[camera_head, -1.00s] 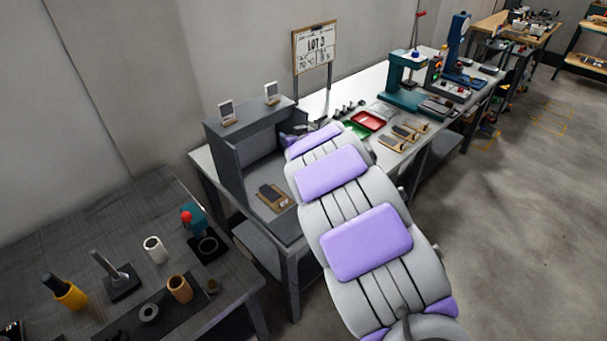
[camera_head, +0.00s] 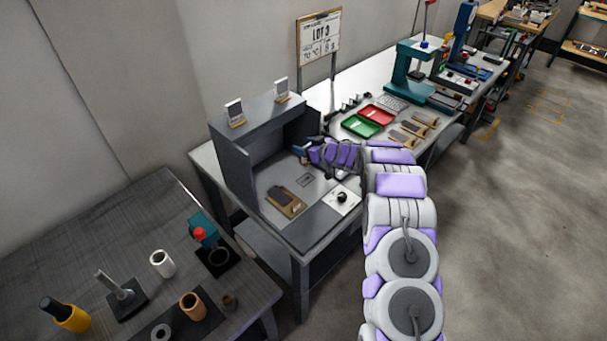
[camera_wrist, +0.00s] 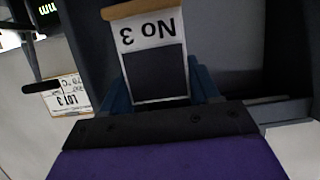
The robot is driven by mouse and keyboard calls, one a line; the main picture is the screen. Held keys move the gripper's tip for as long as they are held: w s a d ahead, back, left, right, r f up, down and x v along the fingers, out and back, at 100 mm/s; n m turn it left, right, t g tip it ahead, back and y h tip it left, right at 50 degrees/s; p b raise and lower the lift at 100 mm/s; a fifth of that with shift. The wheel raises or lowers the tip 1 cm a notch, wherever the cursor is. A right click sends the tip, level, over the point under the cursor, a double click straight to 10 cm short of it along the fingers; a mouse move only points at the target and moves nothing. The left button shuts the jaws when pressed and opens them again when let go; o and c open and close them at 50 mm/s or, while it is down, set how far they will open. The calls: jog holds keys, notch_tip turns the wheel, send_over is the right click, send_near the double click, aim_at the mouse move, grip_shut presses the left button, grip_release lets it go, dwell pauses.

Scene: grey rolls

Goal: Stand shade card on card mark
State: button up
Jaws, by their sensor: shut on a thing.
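A shade card (camera_wrist: 153,62) marked "No 3" fills the middle of the wrist view. It has a dark swatch and a wooden foot, and appears upside down there. My gripper (camera_wrist: 160,92) is shut on it, with blue fingers at both sides of the card. In the head view my gripper (camera_head: 301,153) is at the right side of the grey booth's opening; the held card is too small to make out there. A small outlined rectangle (camera_head: 305,180), possibly the card mark, lies on the booth floor below and apart from my gripper.
The grey booth (camera_head: 235,165) has two other cards (camera_head: 234,112) (camera_head: 282,90) standing on its top. A wooden board with a dark sample (camera_head: 285,201) and a white plate with a black knob (camera_head: 342,198) lie in front. Green (camera_head: 361,126) and red (camera_head: 377,115) trays are behind my arm.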

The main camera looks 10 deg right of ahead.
jog(key=f, duration=0.2)
jog(key=f+b, duration=0.1)
jog(key=f, duration=0.4)
jog(key=shift+a+b, duration=0.35)
jog(key=shift+b, duration=0.05)
notch_tip(320, 180, down, 3)
jog(key=shift+d+r+b, duration=0.1)
jog(key=shift+d+b, duration=0.05)
jog(key=shift+b, duration=0.15)
jog(key=shift+a+r, duration=0.1)
jog(key=shift+a, duration=0.2)
jog(key=o, duration=1.1)
jog(key=shift+d, duration=0.25)
